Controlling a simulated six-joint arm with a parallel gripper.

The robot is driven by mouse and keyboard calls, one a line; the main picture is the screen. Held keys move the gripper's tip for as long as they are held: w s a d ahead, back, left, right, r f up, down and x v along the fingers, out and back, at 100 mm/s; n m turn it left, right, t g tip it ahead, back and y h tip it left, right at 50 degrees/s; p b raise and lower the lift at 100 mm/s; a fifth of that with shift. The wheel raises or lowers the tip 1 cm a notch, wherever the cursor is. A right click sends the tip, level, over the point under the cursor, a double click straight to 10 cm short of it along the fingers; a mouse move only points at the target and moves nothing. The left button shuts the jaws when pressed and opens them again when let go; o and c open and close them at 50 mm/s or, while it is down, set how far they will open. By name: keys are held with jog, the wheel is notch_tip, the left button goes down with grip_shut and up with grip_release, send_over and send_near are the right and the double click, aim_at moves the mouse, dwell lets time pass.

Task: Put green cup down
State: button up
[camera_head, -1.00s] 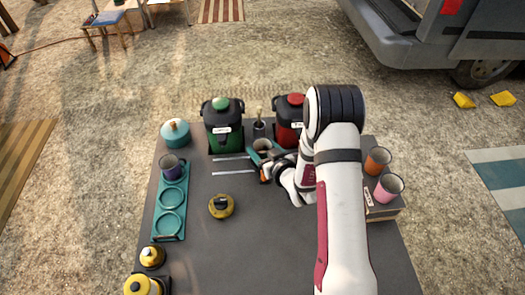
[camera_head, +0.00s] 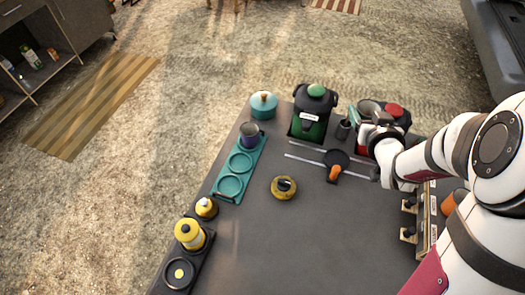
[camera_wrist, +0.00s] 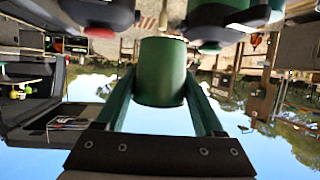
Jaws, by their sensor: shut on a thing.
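The green cup (camera_wrist: 161,72) sits between the two teal fingers of my gripper (camera_wrist: 160,95) in the wrist view. The fingers are shut on its sides. In the head view my gripper (camera_head: 362,117) is raised in front of the red dispenser (camera_head: 393,120), at the table's back right. The cup's rim (camera_head: 369,106) shows there; the arm and fingers hide most of its body. The two nearer rings are empty.
A green dispenser (camera_head: 311,117) and a dark small pot (camera_head: 343,129) stand left of my gripper. A black round piece with an orange handle (camera_head: 335,174) lies by two rails. A yellow-black round item (camera_head: 284,187) sits mid-table. The front middle is clear.

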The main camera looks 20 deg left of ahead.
jog(key=s+d+r+m+h, duration=0.2)
jog(key=s+r, duration=0.2)
jog(key=r, duration=0.4)
jog(key=n+g+y, duration=0.4)
jog(key=n+y, duration=0.4)
jog(key=y, duration=0.1)
send_over(240, 163)
notch_tip(240, 163, down, 21)
jog(key=shift+d+f, duration=0.1)
jog(key=shift+d, duration=0.05)
jog(key=shift+f, duration=2)
jog(key=shift+f, duration=0.1)
